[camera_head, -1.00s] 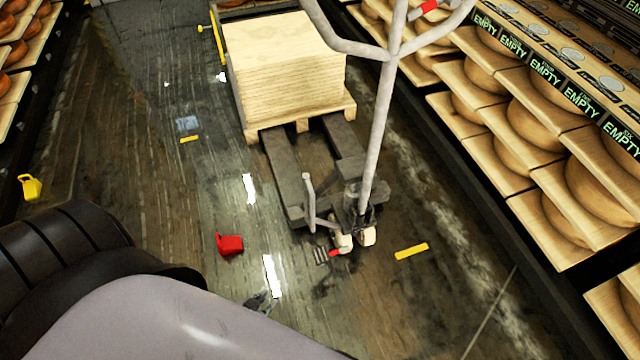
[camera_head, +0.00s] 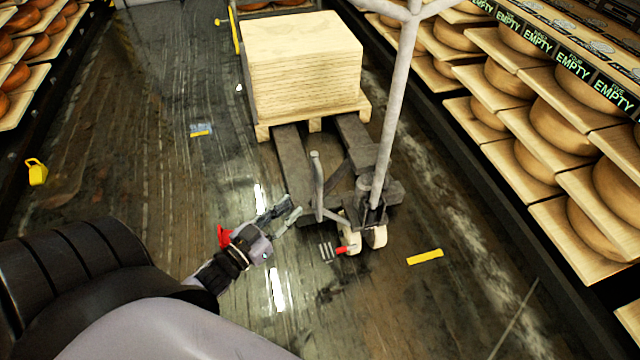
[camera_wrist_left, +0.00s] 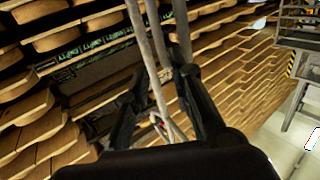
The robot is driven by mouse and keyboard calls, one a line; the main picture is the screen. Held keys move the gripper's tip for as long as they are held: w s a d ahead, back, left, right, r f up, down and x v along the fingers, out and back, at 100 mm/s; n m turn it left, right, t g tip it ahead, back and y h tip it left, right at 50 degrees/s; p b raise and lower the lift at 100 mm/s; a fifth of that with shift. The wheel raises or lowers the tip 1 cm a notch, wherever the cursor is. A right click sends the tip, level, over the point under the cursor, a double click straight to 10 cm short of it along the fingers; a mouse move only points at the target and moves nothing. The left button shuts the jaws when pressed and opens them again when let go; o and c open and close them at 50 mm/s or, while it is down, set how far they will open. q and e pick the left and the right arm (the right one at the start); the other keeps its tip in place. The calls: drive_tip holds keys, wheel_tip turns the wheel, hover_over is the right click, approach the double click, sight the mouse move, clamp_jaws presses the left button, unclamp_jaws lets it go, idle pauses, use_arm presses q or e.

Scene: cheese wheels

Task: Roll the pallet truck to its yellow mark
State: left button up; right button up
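The grey pallet truck (camera_head: 377,190) stands on the wet floor, its forks under a wooden pallet with a stack of pale boards (camera_head: 303,70). Its handle rises past the top edge of the head view. A yellow mark (camera_head: 425,257) lies on the floor right of its wheels; another yellow mark (camera_head: 200,133) lies left of the stack. My left gripper (camera_head: 291,212) is open, left of the truck's wheels in the picture. In the left wrist view, grey handle bars (camera_wrist_left: 150,65) show between the spread fingers (camera_wrist_left: 160,95); I see no grip on them. My right gripper is out of view.
Shelves of cheese wheels (camera_head: 560,130) line the right side; another rack (camera_head: 30,60) stands at the left. A red object (camera_head: 223,237) is partly hidden by my left gripper. A yellow object (camera_head: 37,171) sits on the floor at left. The left floor is mostly clear.

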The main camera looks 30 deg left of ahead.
sight(318, 185)
use_arm(q)
drive_tip(key=w, duration=0.3)
drive_tip(key=w+d+b, duration=0.1)
drive_tip(key=w, duration=0.6)
drive_tip(key=shift+d+f, duration=0.1)
drive_tip(key=shift+d, duration=0.05)
drive_tip(key=shift+w, duration=0.8)
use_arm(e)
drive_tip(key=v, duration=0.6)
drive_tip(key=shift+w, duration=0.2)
use_arm(q)
clamp_jaws()
drive_tip(key=shift+d, duration=0.1)
